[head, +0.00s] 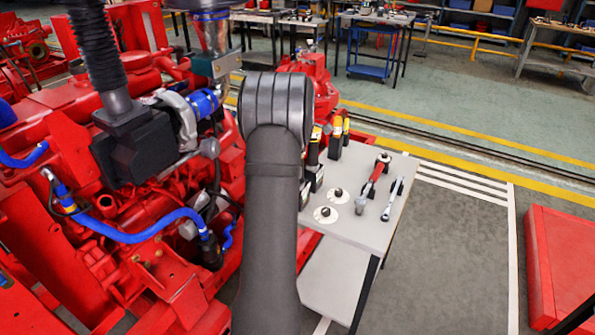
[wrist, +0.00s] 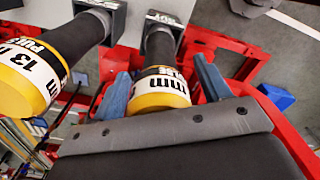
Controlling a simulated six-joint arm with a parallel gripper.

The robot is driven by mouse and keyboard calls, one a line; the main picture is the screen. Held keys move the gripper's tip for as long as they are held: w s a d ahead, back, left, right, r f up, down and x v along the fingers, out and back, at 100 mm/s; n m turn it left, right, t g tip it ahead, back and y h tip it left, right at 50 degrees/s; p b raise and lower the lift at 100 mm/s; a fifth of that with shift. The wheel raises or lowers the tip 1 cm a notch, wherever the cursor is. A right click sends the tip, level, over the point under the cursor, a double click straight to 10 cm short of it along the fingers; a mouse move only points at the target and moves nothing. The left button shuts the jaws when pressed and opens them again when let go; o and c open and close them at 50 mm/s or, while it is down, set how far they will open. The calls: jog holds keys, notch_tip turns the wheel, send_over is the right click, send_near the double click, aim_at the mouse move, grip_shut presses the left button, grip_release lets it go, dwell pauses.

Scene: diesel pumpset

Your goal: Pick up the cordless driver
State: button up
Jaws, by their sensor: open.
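Yellow-and-black cordless drivers (head: 336,138) stand upright in dark holders at the back left of the grey bench, partly hidden by my arm. In the wrist view, one driver (wrist: 160,92) with a yellow cap and white label reading "mm" lies between the two blue fingers of my gripper (wrist: 164,74). The fingers are open on either side of it, with a clear gap on the right. A second driver (wrist: 40,68), labelled "13", is left of the left finger. In the head view my gripper is hidden behind my arm.
The bench (head: 390,240) also holds a red-handled tool (head: 373,181), a silver wrench (head: 392,198) and two white discs (head: 325,214) with dark knobs. The red engine (head: 90,235) with blue hoses crowds the left. A red box (head: 560,265) stands at the right.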

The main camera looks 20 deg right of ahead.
grip_shut()
jog(key=shift+r, duration=0.1)
